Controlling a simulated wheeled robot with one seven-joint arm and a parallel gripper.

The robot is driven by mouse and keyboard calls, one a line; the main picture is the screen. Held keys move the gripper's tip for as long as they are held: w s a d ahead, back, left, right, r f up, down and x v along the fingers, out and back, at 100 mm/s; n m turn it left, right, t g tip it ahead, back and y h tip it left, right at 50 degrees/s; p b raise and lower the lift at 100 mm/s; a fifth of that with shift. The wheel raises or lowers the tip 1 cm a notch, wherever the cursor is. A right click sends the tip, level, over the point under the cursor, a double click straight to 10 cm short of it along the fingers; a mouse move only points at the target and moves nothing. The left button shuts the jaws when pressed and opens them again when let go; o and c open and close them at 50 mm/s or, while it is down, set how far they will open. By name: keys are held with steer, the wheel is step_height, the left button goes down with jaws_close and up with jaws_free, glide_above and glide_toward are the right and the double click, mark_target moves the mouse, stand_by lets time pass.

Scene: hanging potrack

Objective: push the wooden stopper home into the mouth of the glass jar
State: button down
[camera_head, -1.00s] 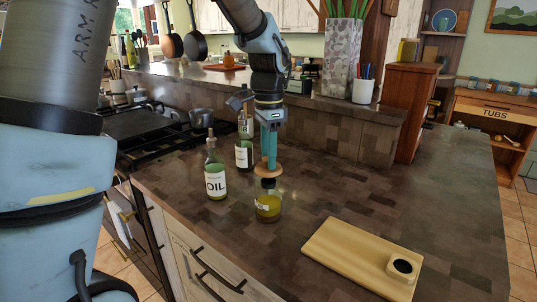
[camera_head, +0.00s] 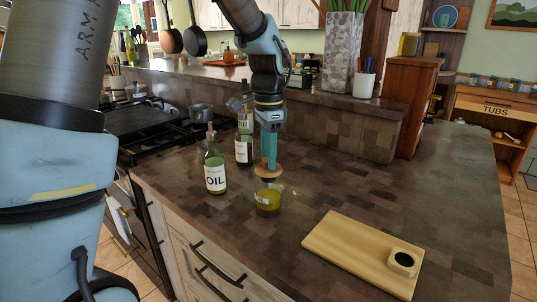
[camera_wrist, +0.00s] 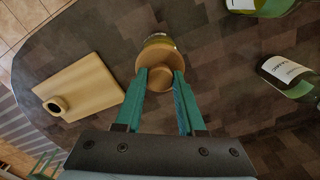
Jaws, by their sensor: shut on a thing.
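The wooden stopper (camera_head: 268,171) is a round tan disc with a knob, with a dark plug under it. My gripper (camera_head: 269,160) points down and is shut on the stopper's knob. In the wrist view the stopper (camera_wrist: 157,67) sits between the two teal fingertips of my gripper (camera_wrist: 160,76). The small glass jar (camera_head: 268,203), with yellow-green contents, stands upright on the counter directly below. In the wrist view most of the jar (camera_wrist: 158,38) is hidden behind the stopper. The plug is at the jar's mouth; I cannot tell how far inside it is.
An OIL bottle (camera_head: 214,172) and a second dark bottle (camera_head: 243,150) stand left of the jar. A wooden board (camera_head: 350,254) with a small round-holed piece (camera_head: 403,262) lies to the right. The raised ledge (camera_head: 345,130) is behind. Counter between jar and board is clear.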

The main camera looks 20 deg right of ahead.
steer(key=shift+f, duration=0.35)
steer(key=shift+c, duration=2.2)
jaws_free()
step_height(320, 180, up, 11)
steer(key=b, duration=0.2)
steer(key=shift+b, duration=0.3)
steer(key=shift+f, duration=0.1)
